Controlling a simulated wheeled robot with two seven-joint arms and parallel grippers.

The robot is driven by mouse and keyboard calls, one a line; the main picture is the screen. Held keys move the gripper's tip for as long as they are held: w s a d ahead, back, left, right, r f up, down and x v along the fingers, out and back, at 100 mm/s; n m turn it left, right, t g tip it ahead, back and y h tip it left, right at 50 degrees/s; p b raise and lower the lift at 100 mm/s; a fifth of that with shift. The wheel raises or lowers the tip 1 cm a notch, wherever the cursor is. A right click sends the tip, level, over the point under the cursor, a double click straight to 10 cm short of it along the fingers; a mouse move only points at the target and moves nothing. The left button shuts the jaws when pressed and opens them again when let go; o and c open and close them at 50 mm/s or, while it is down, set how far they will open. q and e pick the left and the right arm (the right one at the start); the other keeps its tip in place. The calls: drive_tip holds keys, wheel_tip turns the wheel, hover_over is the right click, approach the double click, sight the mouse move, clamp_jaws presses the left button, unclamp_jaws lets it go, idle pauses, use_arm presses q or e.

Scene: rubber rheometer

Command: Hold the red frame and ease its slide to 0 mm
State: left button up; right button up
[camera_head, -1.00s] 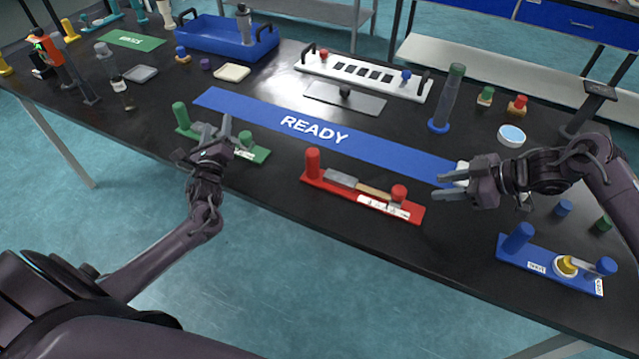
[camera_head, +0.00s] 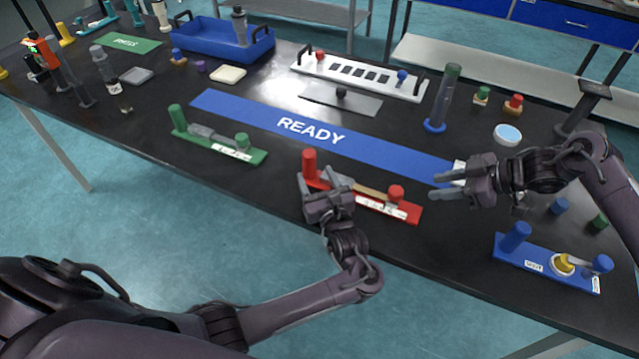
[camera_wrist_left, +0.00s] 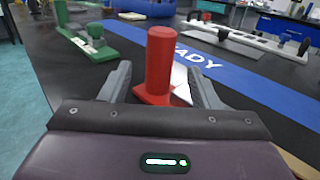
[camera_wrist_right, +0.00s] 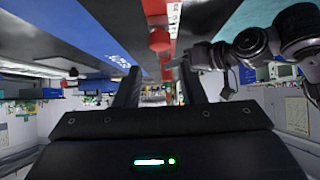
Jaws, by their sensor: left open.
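The red frame (camera_head: 404,212) lies on the black table near its front edge. It has a tall red post (camera_head: 309,160) at its left end, a shorter red knob (camera_head: 396,193) near its right end, and a tan strip (camera_head: 369,193) between. Its white scale label is too small to read. My left gripper (camera_head: 321,184) is open at the post end and hides part of the frame. In the left wrist view the post (camera_wrist_left: 160,62) stands between the open fingers, with gaps on both sides. My right gripper (camera_head: 434,186) is open and empty, right of the frame.
The blue READY mat (camera_head: 250,112) runs behind the red frame. A green frame (camera_head: 256,157) lies to the left and a blue frame (camera_head: 512,252) to the right. A blue tray (camera_head: 185,42) and a white rack (camera_head: 420,92) stand farther back.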

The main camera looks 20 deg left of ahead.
sight(312, 168)
use_arm(q)
drive_tip(key=x, duration=0.5)
drive_tip(key=shift+w+a, duration=0.25)
drive_tip(key=shift+a, duration=0.05)
drive_tip(key=shift+c, duration=0.2)
